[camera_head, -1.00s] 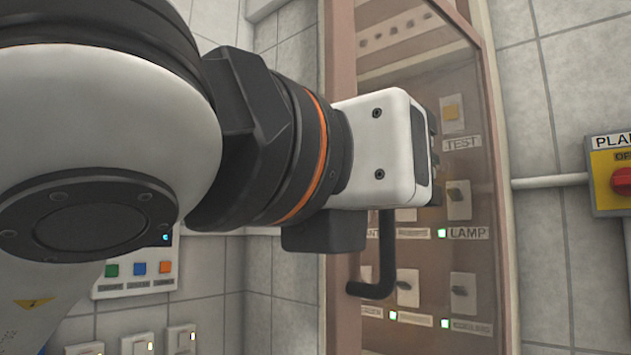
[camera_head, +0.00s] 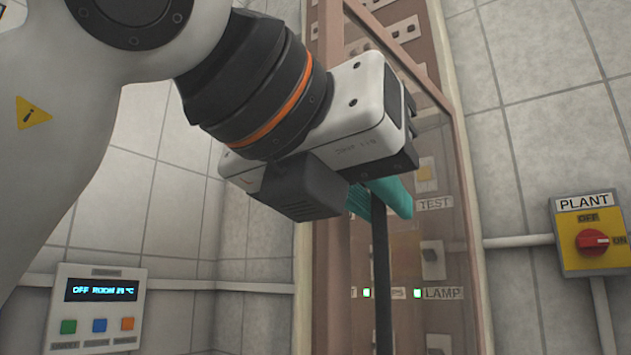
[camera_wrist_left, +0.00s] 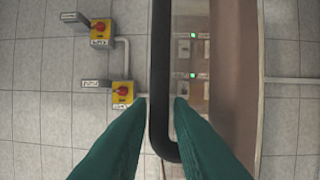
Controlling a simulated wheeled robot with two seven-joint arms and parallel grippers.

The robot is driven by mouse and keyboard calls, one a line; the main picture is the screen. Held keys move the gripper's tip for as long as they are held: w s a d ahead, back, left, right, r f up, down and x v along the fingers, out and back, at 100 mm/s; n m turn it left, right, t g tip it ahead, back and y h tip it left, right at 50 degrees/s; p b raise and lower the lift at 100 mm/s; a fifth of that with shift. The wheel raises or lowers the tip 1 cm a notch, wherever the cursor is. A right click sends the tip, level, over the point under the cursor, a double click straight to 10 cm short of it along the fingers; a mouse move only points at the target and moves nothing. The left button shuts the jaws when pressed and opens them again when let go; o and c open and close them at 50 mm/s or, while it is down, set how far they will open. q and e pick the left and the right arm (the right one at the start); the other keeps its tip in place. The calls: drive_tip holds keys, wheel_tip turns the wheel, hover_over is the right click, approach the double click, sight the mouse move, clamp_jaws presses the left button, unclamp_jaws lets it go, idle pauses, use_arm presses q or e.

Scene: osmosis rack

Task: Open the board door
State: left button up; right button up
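The board door (camera_head: 400,250) is a tall pane in a brown frame, with switches and lamps showing behind it. It looks shut or nearly so; I cannot tell exactly. Its black bar handle (camera_head: 381,270) stands upright, its upper part hidden behind my left gripper (camera_head: 382,199). In the left wrist view the teal fingers stand one on each side of the handle (camera_wrist_left: 161,60), with a small gap on both sides. The left gripper is open and not clamped on the bar. My right gripper is not in view.
A yellow PLANT switch (camera_head: 592,241) with a red knob is on the tiled wall at the right. A control panel (camera_head: 95,310) with a display and coloured buttons is at the lower left. Pipes run along the wall. The tiled wall right of the board is mostly bare.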

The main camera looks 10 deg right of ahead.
use_arm(q)
drive_tip(key=s+d+b, duration=0.1)
drive_tip(key=s+b, duration=0.2)
drive_tip(key=s, duration=1.1)
drive_tip(key=shift+s+d+f+b, duration=0.15)
drive_tip(key=shift+s+d+b, duration=0.15)
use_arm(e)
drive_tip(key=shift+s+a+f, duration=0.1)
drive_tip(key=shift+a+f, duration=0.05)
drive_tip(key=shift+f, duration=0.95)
use_arm(q)
drive_tip(key=shift+w, duration=0.1)
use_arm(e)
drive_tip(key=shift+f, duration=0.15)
use_arm(q)
drive_tip(key=shift+a, duration=0.1)
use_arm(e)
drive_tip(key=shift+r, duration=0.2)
